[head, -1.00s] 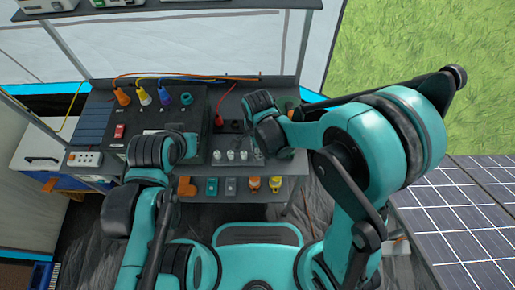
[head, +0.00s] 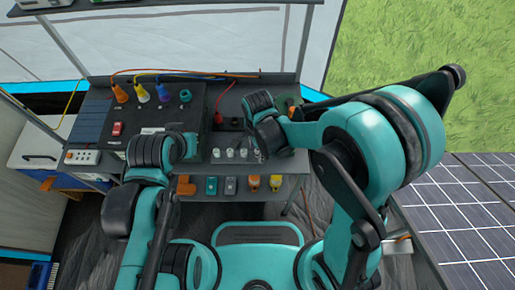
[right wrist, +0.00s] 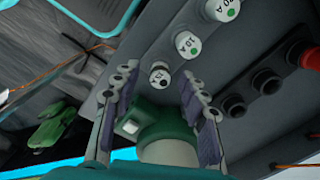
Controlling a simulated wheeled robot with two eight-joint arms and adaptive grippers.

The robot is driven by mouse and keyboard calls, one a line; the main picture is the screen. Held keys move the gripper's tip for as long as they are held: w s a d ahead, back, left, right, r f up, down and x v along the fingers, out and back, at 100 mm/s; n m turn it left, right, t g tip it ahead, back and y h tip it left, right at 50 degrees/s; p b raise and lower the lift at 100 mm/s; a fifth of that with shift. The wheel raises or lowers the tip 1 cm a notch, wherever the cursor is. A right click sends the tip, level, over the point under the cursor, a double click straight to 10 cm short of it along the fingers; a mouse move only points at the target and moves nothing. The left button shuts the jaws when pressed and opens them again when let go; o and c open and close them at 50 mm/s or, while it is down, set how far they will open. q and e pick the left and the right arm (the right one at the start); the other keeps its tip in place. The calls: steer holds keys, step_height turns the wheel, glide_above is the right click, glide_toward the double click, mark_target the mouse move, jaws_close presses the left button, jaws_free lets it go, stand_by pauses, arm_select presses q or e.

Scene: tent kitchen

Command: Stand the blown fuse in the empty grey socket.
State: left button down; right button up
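In the right wrist view, white round-topped fuses stand in a row. Two (right wrist: 188,43) (right wrist: 221,9) have green dots. A smaller one (right wrist: 160,76) has dark marks on its top and looks like the blown fuse. Dark grey sockets (right wrist: 265,81) (right wrist: 232,106) line up beside the row and look empty. My right gripper (right wrist: 162,80) is open, its fingertips on either side of the dark-marked fuse in the picture; contact cannot be told. The fuses (head: 230,154) also show in the head view. My left gripper (head: 188,147) is over the black panel, its fingers unclear.
A green and pale round shape (right wrist: 165,135) shows low between my right fingers; I cannot tell what it is. A red part (right wrist: 310,60) sits beyond the sockets. Coloured plugs (head: 143,94) stand at the back left. Several small coloured items (head: 231,186) line the front shelf.

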steer(key=shift+r, duration=0.15)
step_height(320, 180, up, 12)
stand_by(0.5)
steer(key=s+d+r+n+t, duration=0.2)
steer(key=d+n, duration=0.4)
steer(key=d, duration=0.3)
steer(key=s+d+r+n+t, duration=0.2)
steer(key=d+n+t, duration=0.3)
steer(key=d, duration=0.4)
steer(key=shift+s+r+n, duration=0.2)
steer(key=shift+s+n, duration=0.4)
steer(key=shift+n, duration=0.2)
